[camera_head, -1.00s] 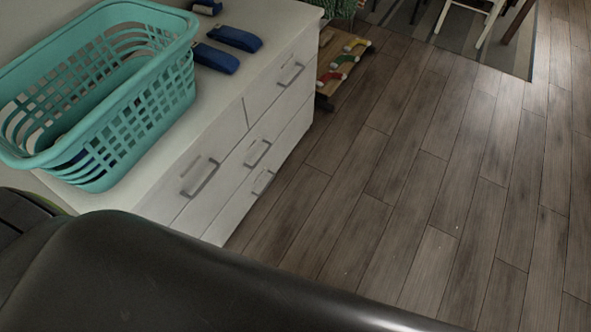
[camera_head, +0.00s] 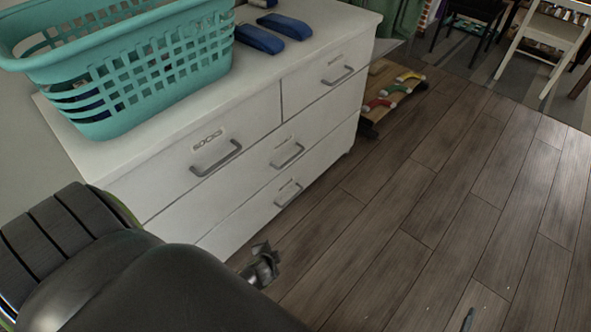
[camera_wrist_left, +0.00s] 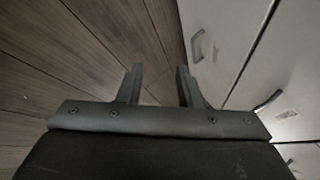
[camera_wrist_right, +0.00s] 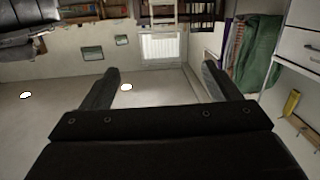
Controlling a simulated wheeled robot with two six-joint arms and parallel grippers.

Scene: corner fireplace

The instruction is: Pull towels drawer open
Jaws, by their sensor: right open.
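The white dresser (camera_head: 262,120) has two top drawers side by side and two wide drawers below. All look shut, each with a grey bar handle. The top left drawer label reads like "SOCKS". The other labels are too small to read, so I cannot tell which is the towels drawer. The middle drawer handle (camera_head: 287,155) and bottom drawer handle (camera_head: 288,195) are uncovered. My left gripper (camera_head: 265,262) is low in front of the dresser, apart from the handles. The left wrist view shows its fingers (camera_wrist_left: 158,82) apart and empty. My right gripper (camera_wrist_right: 160,85) is open and empty, facing the room.
A teal laundry basket (camera_head: 150,62) stands on the dresser top beside blue objects (camera_head: 285,26). A wooden board with coloured pieces (camera_head: 392,92) is on the floor beyond the dresser. Chairs are at the upper right.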

